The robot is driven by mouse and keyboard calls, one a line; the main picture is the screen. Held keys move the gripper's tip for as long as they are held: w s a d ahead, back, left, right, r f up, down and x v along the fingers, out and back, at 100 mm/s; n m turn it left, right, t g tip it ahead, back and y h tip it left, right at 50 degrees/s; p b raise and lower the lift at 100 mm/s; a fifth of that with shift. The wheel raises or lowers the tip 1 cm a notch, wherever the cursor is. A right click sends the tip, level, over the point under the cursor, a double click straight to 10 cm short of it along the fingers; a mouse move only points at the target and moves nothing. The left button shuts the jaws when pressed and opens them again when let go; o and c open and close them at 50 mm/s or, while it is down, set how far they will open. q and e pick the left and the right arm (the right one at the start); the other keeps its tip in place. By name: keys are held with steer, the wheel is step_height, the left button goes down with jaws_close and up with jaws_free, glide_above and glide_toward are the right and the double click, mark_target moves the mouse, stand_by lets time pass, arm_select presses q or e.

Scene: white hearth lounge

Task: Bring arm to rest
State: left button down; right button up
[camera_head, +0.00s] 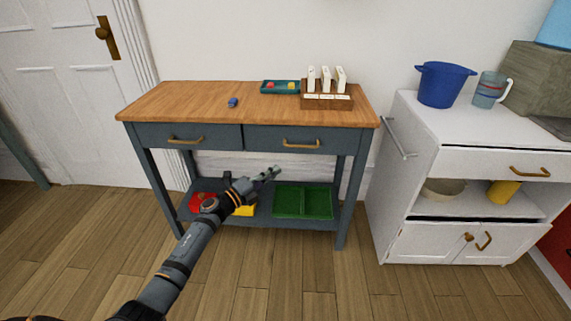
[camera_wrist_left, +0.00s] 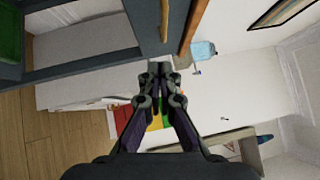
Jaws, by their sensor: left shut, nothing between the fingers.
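My left arm reaches in from the lower left in the head view. Its gripper (camera_head: 270,173) is in front of the blue-grey console table (camera_head: 243,138), below the drawers and above the lower shelf. The left gripper is shut and empty. In the left wrist view its fingers (camera_wrist_left: 160,70) are together at the centre, with the table's dark frame above and to the left. My right gripper is in neither view.
The tabletop holds a small blue object (camera_head: 233,102), a teal tray (camera_head: 280,87) and a wooden holder (camera_head: 327,101) with white cards. A green bin (camera_head: 303,202) is on the lower shelf. A white cabinet (camera_head: 400,180) stands right. Floor in front is clear.

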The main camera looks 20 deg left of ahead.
arm_select(q)
steer(key=v, duration=0.3)
steer(key=shift+s+d+r, duration=0.1)
steer(key=shift+s+r, duration=0.1)
steer(key=shift+s, duration=0.05)
